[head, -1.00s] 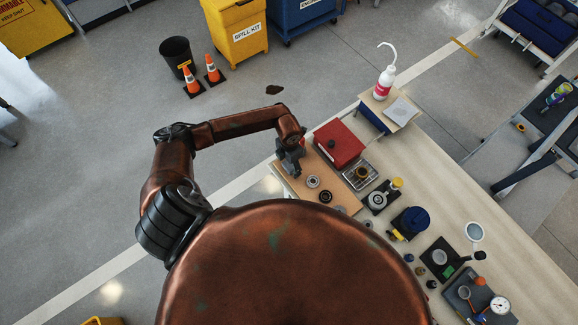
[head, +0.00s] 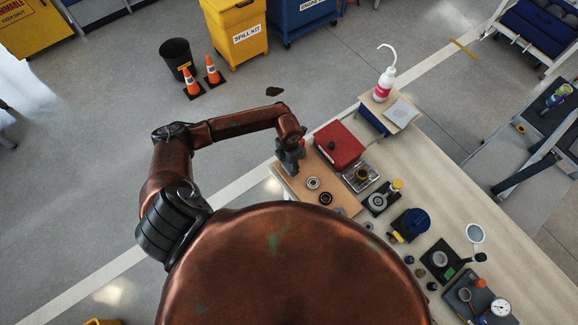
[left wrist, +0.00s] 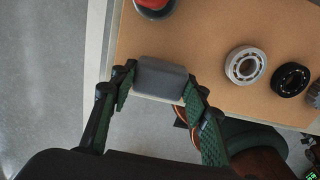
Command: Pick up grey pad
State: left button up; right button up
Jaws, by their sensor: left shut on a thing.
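The grey pad (left wrist: 162,76) is a small dark grey block with rounded edges and a paler lower side. In the left wrist view it sits between the two green-lined fingers of my left gripper (left wrist: 160,90), which is shut on it. The pad is at the edge of a tan board. In the head view my left gripper (head: 290,160) is over the far left corner of the tan board (head: 338,198), and the pad cannot be made out clearly there. My right gripper is not in view.
A red knob-like thing (left wrist: 155,7) is just beyond the pad. A silver bearing ring (left wrist: 245,65) and a black ring (left wrist: 290,79) lie to the right on the board. A red box (head: 339,145) stands beside the board. Open floor lies left of the bench.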

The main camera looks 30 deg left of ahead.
pick_arm(q)
jog(key=s+d+r+b, duration=0.1)
jog(key=s+d+r, duration=0.7)
jog(key=s+r, duration=0.3)
jog(key=shift+d+r, duration=0.3)
jog(key=shift+r, duration=0.1)
